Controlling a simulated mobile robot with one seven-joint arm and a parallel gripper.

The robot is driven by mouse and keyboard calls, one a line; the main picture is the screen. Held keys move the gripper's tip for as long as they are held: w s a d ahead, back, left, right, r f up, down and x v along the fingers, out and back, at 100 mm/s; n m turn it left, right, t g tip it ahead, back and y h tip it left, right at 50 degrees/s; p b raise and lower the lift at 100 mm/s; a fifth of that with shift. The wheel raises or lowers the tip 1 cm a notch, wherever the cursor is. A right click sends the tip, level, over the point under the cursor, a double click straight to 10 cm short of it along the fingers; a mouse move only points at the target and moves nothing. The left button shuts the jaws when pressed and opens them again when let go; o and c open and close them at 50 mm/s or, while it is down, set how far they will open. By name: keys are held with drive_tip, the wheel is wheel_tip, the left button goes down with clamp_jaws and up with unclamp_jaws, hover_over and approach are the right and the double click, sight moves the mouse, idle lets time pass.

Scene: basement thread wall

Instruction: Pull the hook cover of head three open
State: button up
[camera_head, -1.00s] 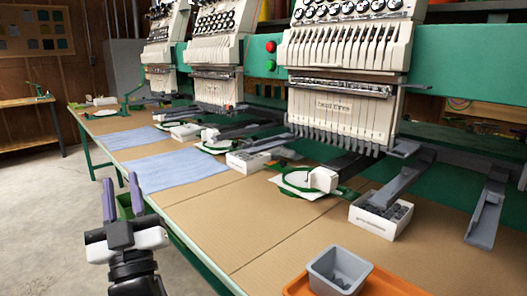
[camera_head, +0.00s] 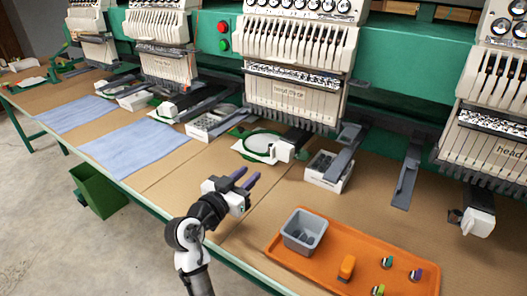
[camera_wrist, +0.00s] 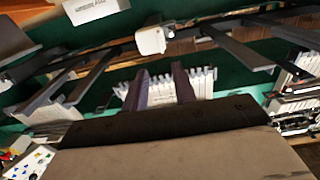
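Head three (camera_head: 293,95) is the cream sewing head at the centre of the head view, with a row of needles along its lower edge. Below it, a white block (camera_head: 283,150) sits at the end of a dark arm beside a green hoop with white cloth (camera_head: 258,146). I cannot tell which part is the hook cover. My gripper (camera_head: 246,178) is open and empty, in front of and below head three, apart from the block. In the wrist view its two purple fingers (camera_wrist: 162,90) stand apart. A white block also shows in the wrist view (camera_wrist: 150,40); I cannot tell whose.
A white box of dark parts (camera_head: 328,171) stands right of the hoop. An orange tray (camera_head: 320,279) with a grey bin (camera_head: 304,232) lies at the front. Grey arms (camera_head: 407,178) jut over the table. Blue cloths (camera_head: 131,147) lie left.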

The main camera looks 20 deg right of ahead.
sight(282, 153)
drive_tip(key=p+x, duration=0.2)
drive_tip(key=x, duration=0.8)
drive_tip(key=shift+w+p, duration=0.25)
drive_tip(key=shift+p, duration=0.1)
drive_tip(key=shift+d, duration=0.15)
clamp_jaws()
